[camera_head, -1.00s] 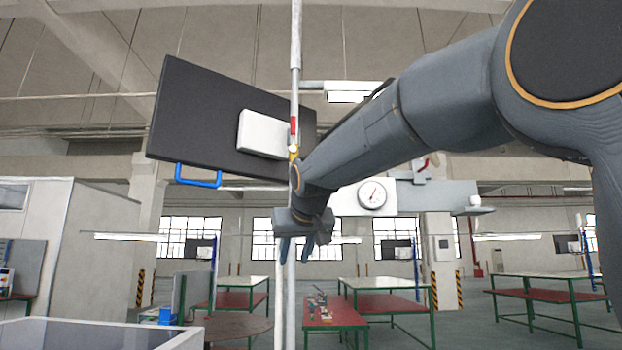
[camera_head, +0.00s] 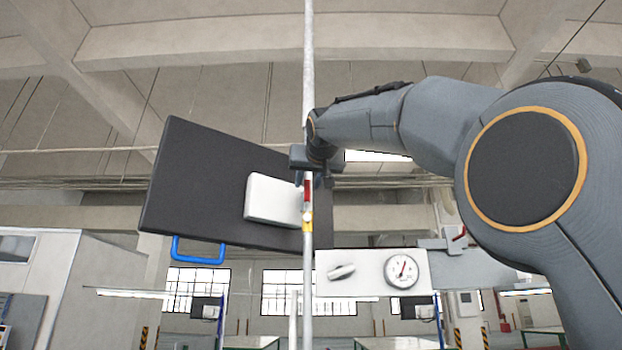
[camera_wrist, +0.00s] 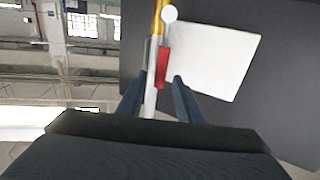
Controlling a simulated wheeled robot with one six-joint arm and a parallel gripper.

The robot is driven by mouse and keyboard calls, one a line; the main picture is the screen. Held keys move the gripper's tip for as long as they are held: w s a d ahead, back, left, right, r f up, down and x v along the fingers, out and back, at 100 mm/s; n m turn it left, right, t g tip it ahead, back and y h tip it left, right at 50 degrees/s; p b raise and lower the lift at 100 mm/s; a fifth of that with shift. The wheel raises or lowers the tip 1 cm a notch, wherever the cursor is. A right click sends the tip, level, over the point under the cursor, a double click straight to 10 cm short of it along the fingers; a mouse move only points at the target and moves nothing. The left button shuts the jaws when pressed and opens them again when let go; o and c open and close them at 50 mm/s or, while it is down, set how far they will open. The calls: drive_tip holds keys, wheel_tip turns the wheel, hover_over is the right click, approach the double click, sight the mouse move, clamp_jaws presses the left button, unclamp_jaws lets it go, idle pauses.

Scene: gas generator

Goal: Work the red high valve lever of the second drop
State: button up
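The red lever (camera_head: 307,188) sits on a thin vertical pipe (camera_head: 308,90), just above a yellow valve body (camera_head: 307,222). In the wrist view the red lever (camera_wrist: 163,68) lies along the pipe, with a white round knob next to it. My gripper (camera_head: 312,180) is at the pipe, at about the height of the lever's upper end. In the wrist view its two fingers (camera_wrist: 160,82) are apart, with the pipe and the lever's end between or just beyond their tips. Whether the fingers touch the lever cannot be told.
A black panel with a white box (camera_head: 272,200) and a blue handle (camera_head: 199,250) is behind the pipe on the left. A white gauge panel (camera_head: 372,272) is at lower right, with a grey shelf and another red lever (camera_head: 460,233) beside it.

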drive_tip(key=shift+w+a+p, duration=0.2)
drive_tip(key=shift+w+p, duration=0.35)
drive_tip(key=shift+w, duration=0.7)
drive_tip(key=shift+c, duration=0.5)
clamp_jaws()
